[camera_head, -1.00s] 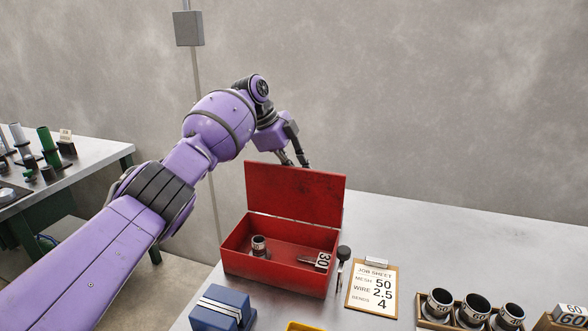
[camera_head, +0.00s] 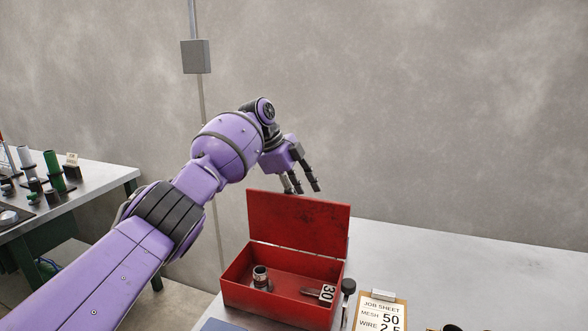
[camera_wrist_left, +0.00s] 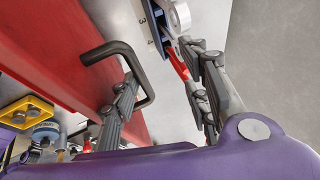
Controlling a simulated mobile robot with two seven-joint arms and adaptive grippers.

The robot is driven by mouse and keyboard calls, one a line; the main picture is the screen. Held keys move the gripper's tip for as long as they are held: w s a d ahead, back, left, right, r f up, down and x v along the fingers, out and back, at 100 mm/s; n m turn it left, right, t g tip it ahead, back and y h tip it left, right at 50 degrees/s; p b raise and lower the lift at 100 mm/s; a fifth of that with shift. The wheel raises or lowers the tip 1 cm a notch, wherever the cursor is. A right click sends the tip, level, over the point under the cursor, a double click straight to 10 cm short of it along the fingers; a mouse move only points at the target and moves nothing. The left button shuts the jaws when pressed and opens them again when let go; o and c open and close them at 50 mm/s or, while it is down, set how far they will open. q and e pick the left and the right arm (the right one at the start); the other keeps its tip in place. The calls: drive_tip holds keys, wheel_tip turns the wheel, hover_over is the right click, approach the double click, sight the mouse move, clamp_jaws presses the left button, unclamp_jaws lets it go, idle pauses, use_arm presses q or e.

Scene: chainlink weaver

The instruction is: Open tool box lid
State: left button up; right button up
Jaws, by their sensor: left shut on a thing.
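The red tool box (camera_head: 275,303) sits on the bench, and its lid (camera_head: 298,222) stands upright at the back. My left gripper (camera_head: 304,190) is at the lid's top edge, with its fingers pointing down. In the left wrist view, a black bent handle (camera_wrist_left: 141,74) stands out from the red lid (camera_wrist_left: 62,62). The lid hides the handle in the head view. My right gripper is not in view.
Inside the box are a small metal cylinder (camera_head: 261,277) and a tag marked 30 (camera_head: 327,292). A black-knobbed tool (camera_head: 348,287) and a job sheet clipboard (camera_head: 384,312) lie to its right. A side bench (camera_head: 88,190) is at left. The grey bench right of the lid is clear.

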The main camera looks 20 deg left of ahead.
use_arm(q)
drive_tip(key=shift+o, duration=0.5)
drive_tip(key=r, duration=0.1)
drive_tip(key=w+a+r, duration=0.1)
drive_tip(key=w+r, duration=0.1)
drive_tip(key=r, duration=0.1)
drive_tip(key=shift+a, duration=0.15)
drive_tip(key=shift+o, duration=0.4)
drive_tip(key=shift+a+r+t, duration=0.2)
drive_tip(key=shift+r+t, duration=0.1)
drive_tip(key=shift+r, duration=0.05)
drive_tip(key=shift+s+a+r, duration=0.1)
drive_tip(key=shift+a+r, duration=0.25)
drive_tip(key=shift+r, duration=0.05)
drive_tip(key=shift+c, duration=0.9)
drive_tip(key=shift+a+r+b, duration=0.3)
drive_tip(key=shift+r+b, duration=0.2)
drive_tip(key=shift+a+r+b, duration=0.25)
drive_tip(key=shift+r+b, duration=0.2)
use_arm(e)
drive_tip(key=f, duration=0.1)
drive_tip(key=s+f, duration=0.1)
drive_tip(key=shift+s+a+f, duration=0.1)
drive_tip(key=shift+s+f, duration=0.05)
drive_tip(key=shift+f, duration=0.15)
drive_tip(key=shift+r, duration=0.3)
